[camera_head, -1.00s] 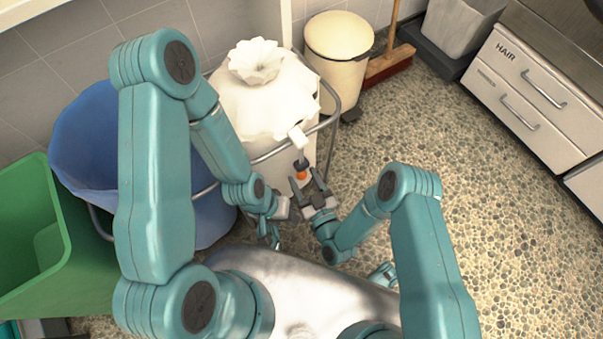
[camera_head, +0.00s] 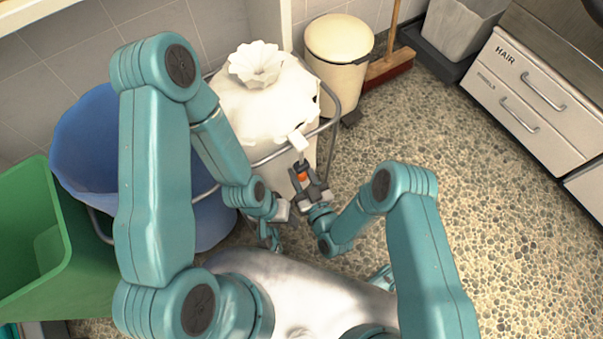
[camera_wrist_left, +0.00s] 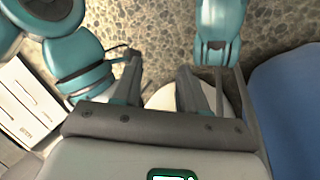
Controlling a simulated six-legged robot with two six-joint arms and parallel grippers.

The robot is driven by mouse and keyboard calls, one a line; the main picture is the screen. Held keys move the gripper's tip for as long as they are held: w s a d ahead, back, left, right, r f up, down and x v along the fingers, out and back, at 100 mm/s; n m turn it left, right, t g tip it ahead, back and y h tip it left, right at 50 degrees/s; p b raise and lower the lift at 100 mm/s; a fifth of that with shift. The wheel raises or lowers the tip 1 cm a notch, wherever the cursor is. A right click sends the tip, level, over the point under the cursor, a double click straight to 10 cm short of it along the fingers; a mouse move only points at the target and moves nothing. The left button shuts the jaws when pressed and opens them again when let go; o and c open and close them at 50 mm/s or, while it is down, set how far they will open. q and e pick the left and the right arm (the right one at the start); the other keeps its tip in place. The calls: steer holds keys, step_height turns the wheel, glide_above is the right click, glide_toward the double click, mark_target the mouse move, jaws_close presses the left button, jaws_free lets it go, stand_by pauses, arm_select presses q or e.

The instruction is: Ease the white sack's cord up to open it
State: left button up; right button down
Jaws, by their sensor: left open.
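The white sack (camera_head: 270,100) stands at the back with its gathered, ruffled top (camera_head: 256,64) bunched closed. A white tab (camera_head: 298,140) hangs at its front right edge, with a dark cord lock with an orange part (camera_head: 303,177) just below. My right gripper (camera_head: 303,174) has a finger on either side of this lock; I cannot tell whether they press on it. My left gripper (camera_head: 275,221) is beside it, lower left, its fingers mostly hidden. The left wrist view shows the left gripper (camera_wrist_left: 157,85) open and empty, with floor and a pale round shape beyond.
A metal rail (camera_head: 333,113) runs round the sack. A blue bin (camera_head: 85,140) and a green bin (camera_head: 30,220) stand at the left. A cream pedal bin (camera_head: 338,70) and a broom (camera_head: 388,68) are behind. Drawers (camera_head: 515,95) are at the right; the pebbled floor (camera_head: 420,130) before them is clear.

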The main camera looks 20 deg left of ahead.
step_height(320, 180, up, 9)
steer(key=p, duration=0.5)
steer(key=shift+f+p, duration=0.15)
steer(key=shift+p, duration=0.2)
steer(key=shift+f, duration=0.15)
steer(key=c, duration=0.8)
jaws_free()
